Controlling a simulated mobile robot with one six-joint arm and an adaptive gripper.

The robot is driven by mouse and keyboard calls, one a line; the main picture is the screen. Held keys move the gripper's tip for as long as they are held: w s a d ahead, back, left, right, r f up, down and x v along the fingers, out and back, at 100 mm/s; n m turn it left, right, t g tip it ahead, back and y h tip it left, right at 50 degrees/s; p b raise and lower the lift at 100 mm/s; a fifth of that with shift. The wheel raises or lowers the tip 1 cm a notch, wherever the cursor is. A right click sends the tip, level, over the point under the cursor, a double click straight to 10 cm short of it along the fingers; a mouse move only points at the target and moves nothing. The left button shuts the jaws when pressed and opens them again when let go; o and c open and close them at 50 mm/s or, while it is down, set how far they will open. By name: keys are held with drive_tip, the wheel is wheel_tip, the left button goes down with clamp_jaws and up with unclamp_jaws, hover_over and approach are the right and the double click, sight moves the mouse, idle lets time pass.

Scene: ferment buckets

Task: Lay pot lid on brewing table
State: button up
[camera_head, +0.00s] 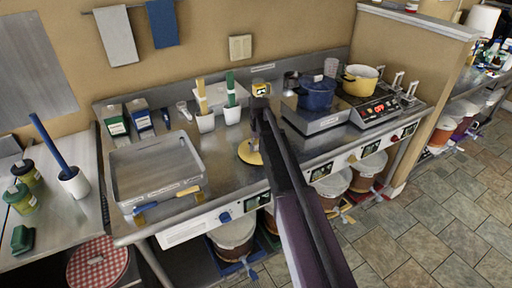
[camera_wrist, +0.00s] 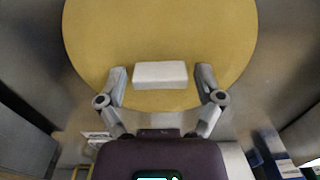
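The pot lid is a yellow disc (camera_head: 249,153) at the middle of the steel brewing table (camera_head: 215,165), partly hidden by my arm. It looks flat on or very near the tabletop. In the wrist view the lid (camera_wrist: 160,40) fills the upper middle, with a white block-shaped handle (camera_wrist: 160,75) on it. My gripper (camera_wrist: 162,76) is open, one finger on each side of the handle, with a narrow gap on both sides. In the head view my gripper (camera_head: 248,140) is above the lid, its fingers too small to make out.
A steel tray (camera_head: 155,170) lies left of the lid. White holders (camera_head: 206,122) with tools stand behind. A blue pot (camera_head: 317,93) and a yellow pot (camera_head: 360,80) sit on units to the right. Bare tabletop lies around the lid.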

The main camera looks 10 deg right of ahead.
drive_tip(key=shift+r, duration=0.15)
idle(0.4)
wheel_tip(320, 180, up, 12)
drive_tip(key=p, duration=1.2)
idle(0.7)
drive_tip(key=shift+s, duration=0.1)
drive_tip(key=s+a+m, duration=0.1)
drive_tip(key=s+m, duration=0.2)
drive_tip(key=s, duration=2.5)
drive_tip(key=shift+s+m, duration=0.3)
drive_tip(key=shift+s, duration=0.05)
drive_tip(key=shift+f, duration=0.2)
